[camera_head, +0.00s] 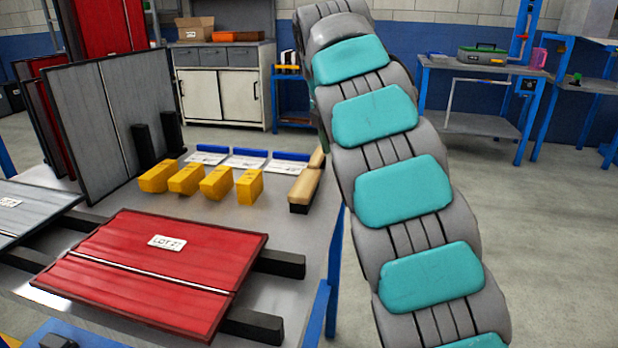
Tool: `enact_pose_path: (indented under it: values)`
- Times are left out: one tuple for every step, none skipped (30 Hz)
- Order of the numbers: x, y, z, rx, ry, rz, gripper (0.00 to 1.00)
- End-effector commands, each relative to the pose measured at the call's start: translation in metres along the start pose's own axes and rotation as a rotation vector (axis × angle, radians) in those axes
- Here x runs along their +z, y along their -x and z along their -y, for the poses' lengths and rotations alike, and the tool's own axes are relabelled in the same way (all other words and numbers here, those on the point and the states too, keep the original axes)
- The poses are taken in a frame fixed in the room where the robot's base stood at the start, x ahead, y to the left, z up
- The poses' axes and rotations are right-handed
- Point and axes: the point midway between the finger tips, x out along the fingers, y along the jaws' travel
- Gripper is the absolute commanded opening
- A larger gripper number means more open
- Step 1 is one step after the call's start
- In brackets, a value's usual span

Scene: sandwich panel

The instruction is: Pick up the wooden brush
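A wooden brush (304,187) with a light tan wooden body and dark bristles lies near the right edge of the grey work table (205,210). A second similar wooden piece (317,158) shows just behind it, partly hidden by my arm. My arm, grey with teal pads, rises from the lower right and arches up to the top of the picture, passing just right of the brush. My gripper is out of sight.
Several yellow blocks (216,183) stand left of the brush, with white cards and blue-backed tools (248,158) behind. A red panel (150,270) lies on black bars in front. A grey panel (105,120) stands upright at left. Floor is open at right.

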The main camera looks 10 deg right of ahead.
Motion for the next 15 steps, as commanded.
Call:
enact_pose_path:
  values:
    - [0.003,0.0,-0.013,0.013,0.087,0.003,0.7]
    - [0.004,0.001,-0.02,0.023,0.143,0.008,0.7]
    - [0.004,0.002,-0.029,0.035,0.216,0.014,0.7]
    - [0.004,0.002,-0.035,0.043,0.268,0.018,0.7]
    - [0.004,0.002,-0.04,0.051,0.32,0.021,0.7]
    - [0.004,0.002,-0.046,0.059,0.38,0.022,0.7]
    - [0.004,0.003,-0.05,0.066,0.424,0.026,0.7]
    - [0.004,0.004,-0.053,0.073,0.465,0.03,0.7]
    - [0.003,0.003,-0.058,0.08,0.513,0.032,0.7]
    - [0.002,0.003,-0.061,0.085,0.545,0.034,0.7]
    - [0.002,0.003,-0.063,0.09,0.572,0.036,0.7]
    - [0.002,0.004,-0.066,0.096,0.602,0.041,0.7]
    - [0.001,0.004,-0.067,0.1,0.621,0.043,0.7]
    - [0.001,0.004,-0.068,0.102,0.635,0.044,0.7]
    - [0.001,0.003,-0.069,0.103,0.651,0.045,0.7]
